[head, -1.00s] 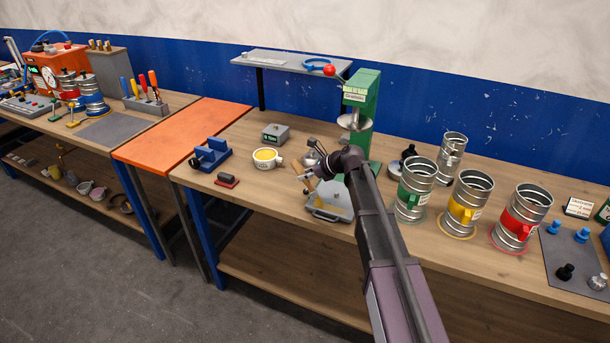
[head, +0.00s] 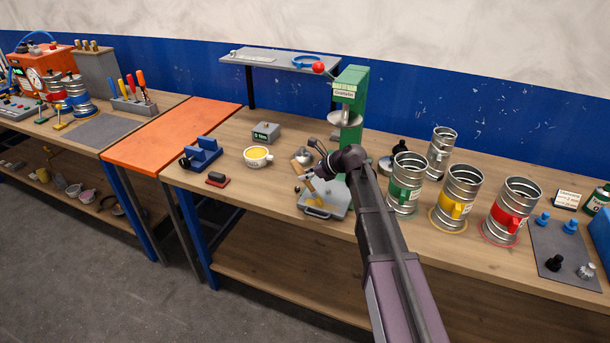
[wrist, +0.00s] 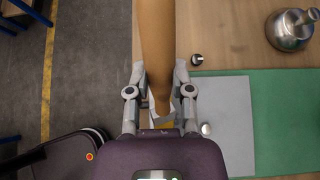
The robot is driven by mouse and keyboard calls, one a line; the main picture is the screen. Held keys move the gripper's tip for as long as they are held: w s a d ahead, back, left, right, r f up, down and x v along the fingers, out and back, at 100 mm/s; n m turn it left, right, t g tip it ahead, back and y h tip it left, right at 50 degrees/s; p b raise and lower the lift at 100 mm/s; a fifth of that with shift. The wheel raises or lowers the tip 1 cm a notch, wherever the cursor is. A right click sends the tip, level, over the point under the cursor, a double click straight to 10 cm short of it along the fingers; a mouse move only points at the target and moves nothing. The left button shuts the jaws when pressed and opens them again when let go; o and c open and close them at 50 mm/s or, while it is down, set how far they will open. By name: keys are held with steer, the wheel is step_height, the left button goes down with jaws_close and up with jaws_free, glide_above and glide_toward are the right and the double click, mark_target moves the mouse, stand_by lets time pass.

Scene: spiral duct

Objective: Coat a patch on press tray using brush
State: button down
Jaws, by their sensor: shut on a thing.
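The brush (head: 299,167), with a tan wooden handle, is in my gripper (head: 310,174). In the wrist view its handle (wrist: 156,40) runs up between the two fingers (wrist: 158,95), which are closed on it. The press tray (head: 335,203) is a shallow grey tray near the bench's front edge, below my gripper. A yellow area shows at the tray's left part, under the brush. I cannot tell whether it is bristles or coating. The brush tip is mostly hidden, so contact with the tray is unclear. A white cup (head: 257,159) of yellow liquid stands to the left.
A green press (head: 350,100) stands behind my gripper. Metal canisters with green (head: 406,185), yellow (head: 455,200) and red (head: 511,212) bands stand to the right. A small red-based block (head: 216,179) and a blue holder (head: 201,154) lie left. A metal pot (wrist: 290,28) is nearby.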

mark_target(308, 180)
steer(key=shift+s+d, duration=0.3)
steer(key=shift+d, duration=0.5)
steer(key=shift+s+d, duration=0.25)
steer(key=shift+d, duration=0.65)
steer(key=shift+s+d, duration=0.25)
steer(key=shift+d, duration=0.5)
steer(key=shift+s+d, duration=0.25)
steer(key=shift+d, duration=0.45)
steer(key=shift+r, duration=0.15)
step_height(308, 180, up, 6)
steer(key=p, duration=0.6)
